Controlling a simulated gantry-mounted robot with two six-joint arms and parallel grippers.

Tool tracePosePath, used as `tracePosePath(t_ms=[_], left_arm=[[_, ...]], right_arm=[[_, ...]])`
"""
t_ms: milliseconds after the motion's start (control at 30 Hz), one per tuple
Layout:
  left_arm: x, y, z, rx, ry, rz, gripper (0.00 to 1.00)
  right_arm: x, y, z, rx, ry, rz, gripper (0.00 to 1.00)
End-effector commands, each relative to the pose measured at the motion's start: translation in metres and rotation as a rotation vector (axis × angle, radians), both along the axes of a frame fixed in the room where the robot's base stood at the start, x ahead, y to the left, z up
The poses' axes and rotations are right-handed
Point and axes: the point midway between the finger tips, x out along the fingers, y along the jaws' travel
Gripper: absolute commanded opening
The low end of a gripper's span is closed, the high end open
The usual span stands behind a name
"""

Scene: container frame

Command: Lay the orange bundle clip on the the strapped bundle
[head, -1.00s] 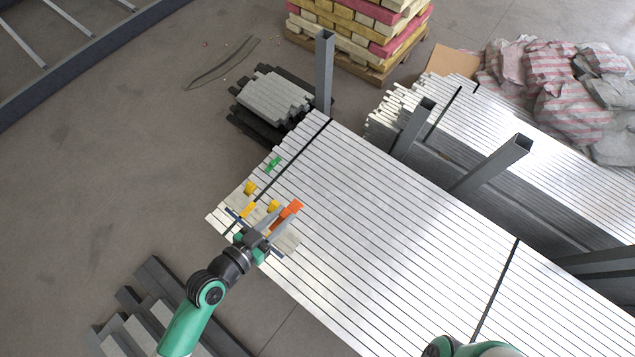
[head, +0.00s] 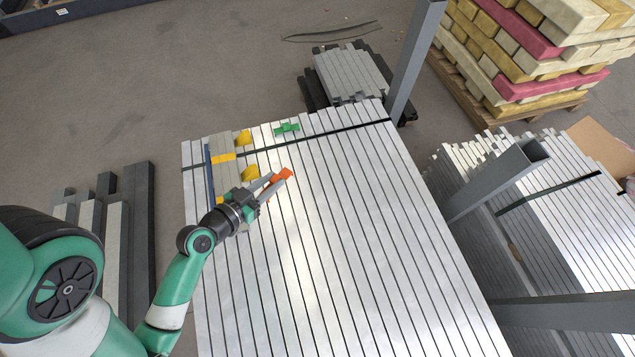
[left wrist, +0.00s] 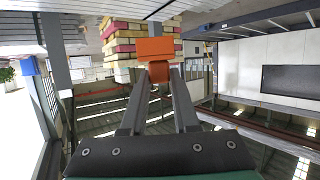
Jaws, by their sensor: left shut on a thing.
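The orange bundle clip (head: 283,175) is between the fingertips of my left gripper (head: 274,185), which is shut on it. In the left wrist view the orange clip (left wrist: 155,48) shows at the tips of the two grey fingers (left wrist: 160,75). The strapped bundle (head: 330,240) is a wide layer of silver bars with a dark strap (head: 345,128) across its far end. The clip appears over the bundle's upper left part, on the near side of that strap. I cannot tell whether it touches the bars. My right gripper is not in view.
Yellow pieces (head: 249,172) and a green piece (head: 287,128) sit at the bundle's far left. A beige slatted piece (head: 222,175) lies beside them. A grey upright post (head: 412,65) stands at the far right corner, and another post (head: 498,180) stands right of the bundle.

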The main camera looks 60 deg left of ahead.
Motion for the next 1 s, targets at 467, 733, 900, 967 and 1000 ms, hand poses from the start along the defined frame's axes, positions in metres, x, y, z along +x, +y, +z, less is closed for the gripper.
tracePosePath(t_ms=[467, 733, 900, 967, 1000], left_arm=[[-0.030, 0.032, -0.077, -0.001, -0.001, 0.152, 0.00], [0.006, 0.039, -0.091, 0.001, 0.002, 0.141, 0.00], [0.047, 0.048, -0.114, 0.006, -0.004, 0.140, 0.00], [0.065, 0.051, -0.123, 0.006, -0.005, 0.140, 0.00], [0.071, 0.053, -0.138, 0.003, -0.002, 0.144, 0.00]], right_arm=[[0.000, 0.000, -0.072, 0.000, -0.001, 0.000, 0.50], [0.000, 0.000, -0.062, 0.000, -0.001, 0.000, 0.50], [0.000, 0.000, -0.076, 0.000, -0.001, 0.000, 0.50], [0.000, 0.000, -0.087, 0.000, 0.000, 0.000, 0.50], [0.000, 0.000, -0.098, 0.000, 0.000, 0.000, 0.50]])
